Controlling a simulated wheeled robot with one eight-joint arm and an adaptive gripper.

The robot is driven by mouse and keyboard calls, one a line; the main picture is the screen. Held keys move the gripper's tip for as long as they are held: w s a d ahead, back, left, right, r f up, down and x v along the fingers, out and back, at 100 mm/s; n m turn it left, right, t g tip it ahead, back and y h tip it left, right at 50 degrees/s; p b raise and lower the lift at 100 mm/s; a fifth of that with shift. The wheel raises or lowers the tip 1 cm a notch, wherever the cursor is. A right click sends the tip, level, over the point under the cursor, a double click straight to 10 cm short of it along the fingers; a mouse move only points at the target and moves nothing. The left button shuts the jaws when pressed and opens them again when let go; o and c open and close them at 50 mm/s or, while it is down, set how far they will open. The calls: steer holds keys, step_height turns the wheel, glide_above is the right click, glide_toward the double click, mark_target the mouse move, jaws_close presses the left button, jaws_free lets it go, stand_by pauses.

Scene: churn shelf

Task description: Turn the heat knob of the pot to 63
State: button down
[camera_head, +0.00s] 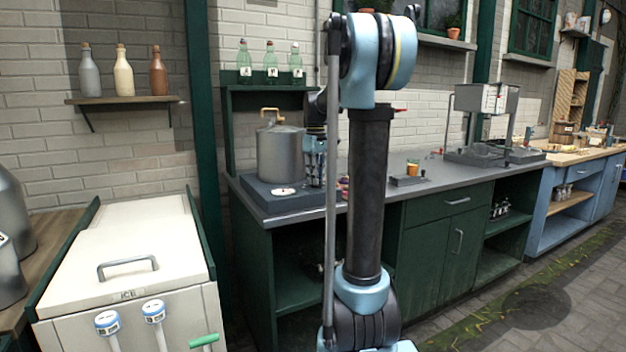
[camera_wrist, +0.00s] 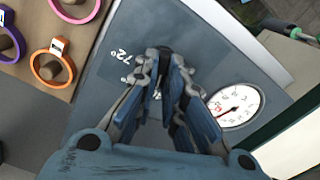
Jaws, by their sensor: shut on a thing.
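The grey metal pot (camera_head: 280,155) with a brass-coloured handle on its lid stands on a dark blue-grey heater base (camera_head: 262,196) at the counter's left end. A round white dial (camera_head: 283,191) is on the base's front. A white "72°" marking (camera_wrist: 121,56) shows left of the fingertips. My gripper (camera_wrist: 160,88) points at the base's face and is shut on the heat knob, which the fingers almost wholly hide. In the head view my gripper (camera_head: 317,165) is right beside the pot.
A white ice chest (camera_head: 130,245) stands left of the counter. An orange cup (camera_head: 412,167) and a small grey block (camera_head: 408,181) stand on the counter to the right.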

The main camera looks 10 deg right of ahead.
steer(key=shift+s, duration=0.1)
steer(key=m, duration=0.4)
steer(key=shift+d, duration=0.1)
steer(key=shift+d+m, duration=0.1)
steer(key=shift+m, duration=2)
steer(key=c, duration=1.7)
jaws_free()
step_height(320, 180, up, 12)
steer(key=shift+f, duration=0.1)
